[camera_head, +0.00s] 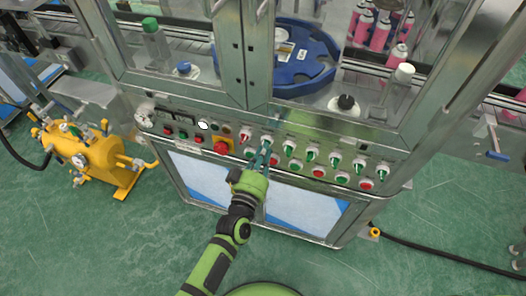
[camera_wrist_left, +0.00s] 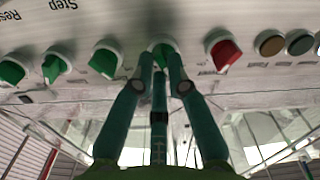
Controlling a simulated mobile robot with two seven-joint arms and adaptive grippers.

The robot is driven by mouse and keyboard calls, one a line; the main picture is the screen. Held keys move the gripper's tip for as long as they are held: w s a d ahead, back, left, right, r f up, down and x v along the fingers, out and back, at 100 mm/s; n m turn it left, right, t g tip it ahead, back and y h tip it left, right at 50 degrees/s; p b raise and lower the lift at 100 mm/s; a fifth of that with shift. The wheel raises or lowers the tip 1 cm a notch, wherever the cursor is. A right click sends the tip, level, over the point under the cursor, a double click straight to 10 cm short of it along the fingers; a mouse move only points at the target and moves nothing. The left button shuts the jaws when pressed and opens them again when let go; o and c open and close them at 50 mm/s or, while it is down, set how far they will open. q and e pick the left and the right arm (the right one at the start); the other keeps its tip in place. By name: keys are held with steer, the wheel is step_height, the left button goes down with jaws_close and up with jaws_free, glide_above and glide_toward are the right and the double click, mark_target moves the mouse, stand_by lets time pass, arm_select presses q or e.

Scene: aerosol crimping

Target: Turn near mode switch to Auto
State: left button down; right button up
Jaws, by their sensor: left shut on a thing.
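A row of rotary switches runs along the sloped steel control panel (camera_head: 225,131) of the machine. My left gripper (camera_head: 265,152) reaches up to this panel, its fingers closed around a green switch (camera_wrist_left: 162,48) in the left wrist view. The fingers cover most of that knob, so its angle and mode label cannot be read. A red switch (camera_wrist_left: 224,54) sits beside it; the same red switch shows in the head view (camera_head: 246,134). Another green switch (camera_wrist_left: 106,60) is on the other side. My right gripper is not in view.
A red emergency button on a yellow plate (camera_head: 222,147) is left of my gripper. More green switches (camera_head: 312,154) and red buttons (camera_head: 318,173) line the panel to the right. A yellow tank (camera_head: 88,150) stands left on the green floor. Glass doors rise above the panel.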

arm_select(q)
steer(key=m+p, duration=0.2)
steer(key=m, duration=0.8)
steer(key=shift+f, duration=0.15)
steer(key=shift+m, duration=0.4)
steer(key=c, duration=1.2)
jaws_free()
